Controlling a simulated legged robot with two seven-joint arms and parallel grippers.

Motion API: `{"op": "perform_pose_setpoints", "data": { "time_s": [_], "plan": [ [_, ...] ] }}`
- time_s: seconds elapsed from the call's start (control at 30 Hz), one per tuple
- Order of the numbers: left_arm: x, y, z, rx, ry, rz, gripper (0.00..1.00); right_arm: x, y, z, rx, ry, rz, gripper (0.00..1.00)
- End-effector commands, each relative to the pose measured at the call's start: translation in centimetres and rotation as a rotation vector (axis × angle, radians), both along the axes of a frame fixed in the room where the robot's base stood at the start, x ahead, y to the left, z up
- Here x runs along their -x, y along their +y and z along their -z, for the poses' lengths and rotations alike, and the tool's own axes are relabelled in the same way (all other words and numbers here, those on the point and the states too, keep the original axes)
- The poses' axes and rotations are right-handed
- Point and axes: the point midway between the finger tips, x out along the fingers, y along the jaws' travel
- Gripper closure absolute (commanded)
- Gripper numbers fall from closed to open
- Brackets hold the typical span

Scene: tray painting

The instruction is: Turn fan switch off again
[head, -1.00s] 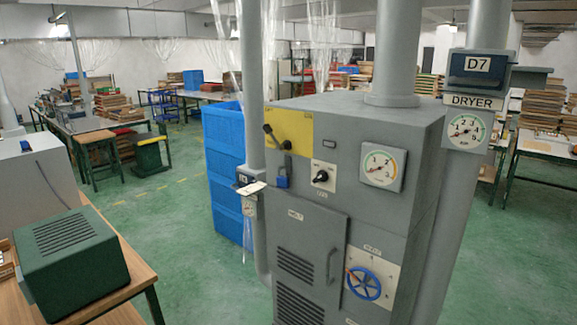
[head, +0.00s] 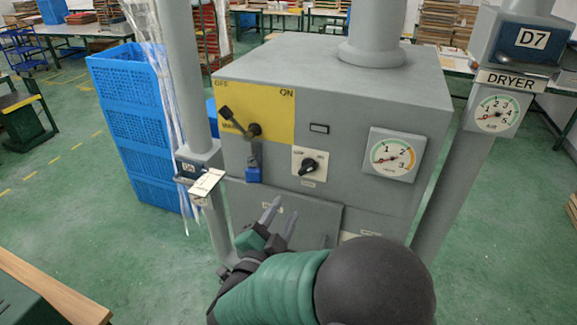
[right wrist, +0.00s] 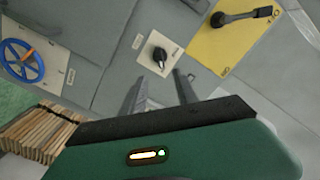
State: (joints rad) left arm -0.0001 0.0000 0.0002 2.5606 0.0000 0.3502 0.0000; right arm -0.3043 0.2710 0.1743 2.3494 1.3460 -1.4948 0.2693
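The likely fan switch is a small black rotary knob (head: 309,167) on a white plate on the front of the grey dryer cabinet (head: 300,75). Its lettering is too small to read. The knob also shows in the right wrist view (right wrist: 158,53), just beyond the fingers. My right gripper (head: 280,213) is below and left of the knob in the head view, in front of the cabinet. Its two fingers are apart with nothing between them, and they do not appear to touch the knob. It shows open in the right wrist view too (right wrist: 158,90). My left gripper is out of view.
A yellow panel (head: 275,105) with a black lever and a blue padlock (head: 253,174) is left of the knob. A gauge (head: 393,155) is to its right. A blue wheel (right wrist: 22,60) shows in the wrist view. Blue crates (head: 140,125) stand at left.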

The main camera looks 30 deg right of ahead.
Motion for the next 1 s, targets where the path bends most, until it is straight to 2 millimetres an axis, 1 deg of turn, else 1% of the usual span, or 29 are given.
{"op": "perform_pose_setpoints", "data": {
  "time_s": [0.03, 0.3, 0.4, 0.5, 0.6, 0.7, 0.93, 0.97, 1.0],
  "plan": [
    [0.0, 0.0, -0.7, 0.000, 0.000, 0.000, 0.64, -0.7, -0.9, -0.3, 0.002, 0.004, 0.006, 0.64],
    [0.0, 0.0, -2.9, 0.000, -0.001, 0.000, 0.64, -5.7, -6.0, -0.3, 0.004, 0.006, 0.005, 0.64],
    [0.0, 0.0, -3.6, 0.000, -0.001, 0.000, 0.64, -7.4, -7.9, -0.3, 0.003, 0.006, 0.003, 0.64],
    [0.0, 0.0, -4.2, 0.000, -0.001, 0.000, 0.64, -8.6, -9.4, -0.3, 0.004, 0.005, 0.001, 0.64],
    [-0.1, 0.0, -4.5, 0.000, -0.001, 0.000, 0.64, -9.4, -10.4, -0.2, 0.004, 0.003, -0.001, 0.64],
    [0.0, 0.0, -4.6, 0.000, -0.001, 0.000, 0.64, -9.9, -11.0, -0.1, 0.004, 0.003, -0.001, 0.64],
    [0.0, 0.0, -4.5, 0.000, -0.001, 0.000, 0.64, -10.0, -11.0, 0.1, 0.004, 0.005, -0.001, 0.64],
    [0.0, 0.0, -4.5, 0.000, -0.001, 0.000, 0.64, -10.1, -11.0, 0.1, 0.003, 0.005, -0.002, 0.65],
    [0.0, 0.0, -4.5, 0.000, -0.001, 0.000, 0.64, -10.1, -11.0, 0.1, 0.003, 0.005, -0.002, 0.70]
  ]
}}
